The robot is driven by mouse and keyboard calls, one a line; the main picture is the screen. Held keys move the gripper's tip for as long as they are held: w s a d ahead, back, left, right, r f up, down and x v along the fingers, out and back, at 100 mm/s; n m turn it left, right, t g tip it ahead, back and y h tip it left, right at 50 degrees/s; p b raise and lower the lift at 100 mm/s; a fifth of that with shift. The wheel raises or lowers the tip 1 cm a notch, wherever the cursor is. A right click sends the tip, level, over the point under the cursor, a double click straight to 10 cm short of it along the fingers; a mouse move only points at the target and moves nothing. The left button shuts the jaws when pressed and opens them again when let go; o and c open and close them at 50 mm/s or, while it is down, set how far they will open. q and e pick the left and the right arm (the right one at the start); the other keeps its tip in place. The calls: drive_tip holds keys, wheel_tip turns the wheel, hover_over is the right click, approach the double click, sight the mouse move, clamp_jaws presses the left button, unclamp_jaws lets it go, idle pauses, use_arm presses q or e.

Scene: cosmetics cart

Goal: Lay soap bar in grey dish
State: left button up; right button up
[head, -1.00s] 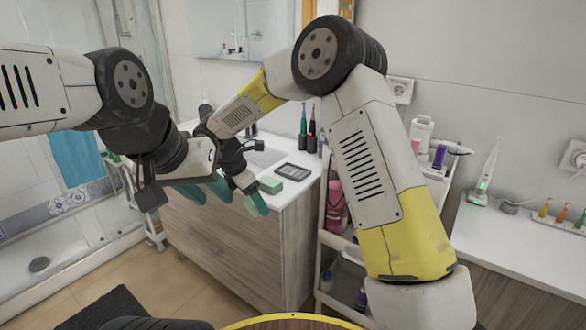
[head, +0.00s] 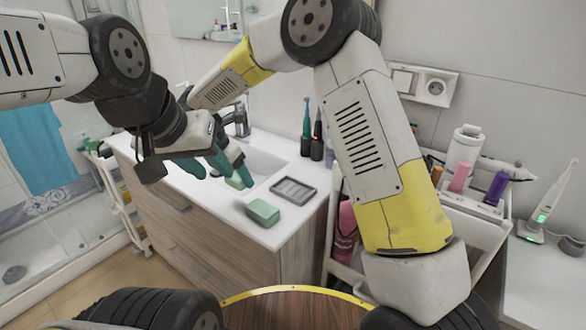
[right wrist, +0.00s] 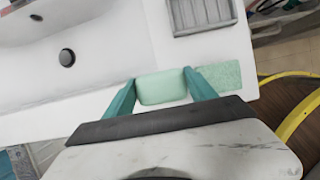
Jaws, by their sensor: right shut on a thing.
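The light green soap bar (right wrist: 163,87) is held between the teal fingers of my right gripper (right wrist: 160,98) in the right wrist view. In the head view the soap bar (head: 236,181) shows partly, beside the right gripper (head: 232,168), near the basin's front rim. The grey dish (head: 293,190), a ribbed rectangular tray, lies on the counter to the right of the soap; it looks empty. The dish (right wrist: 203,14) is partly cut off in the right wrist view. My left gripper (head: 187,168) is left of the right one, its jaws partly hidden.
A second green block (head: 262,212), speckled in the right wrist view (right wrist: 218,77), lies on the counter near the front edge, in front of the dish. Dark bottles (head: 311,143) stand behind the dish. The basin (head: 262,165) is left of the dish. A white cart (head: 450,222) stands right.

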hover_over(296, 188)
drive_tip(key=s+a, duration=0.1)
drive_tip(key=a, duration=0.1)
drive_tip(key=shift+s+d+f, duration=0.1)
drive_tip(key=shift+d+f, duration=0.15)
drive_tip(key=shift+f, duration=0.45)
drive_tip(key=shift+d+f, duration=0.2)
drive_tip(key=shift+f, duration=0.7)
drive_tip(key=shift+d+f, duration=0.15)
drive_tip(key=shift+f, duration=0.75)
drive_tip(key=o, duration=1.2)
drive_tip(key=shift+f, duration=0.1)
drive_tip(key=shift+c, duration=0.2)
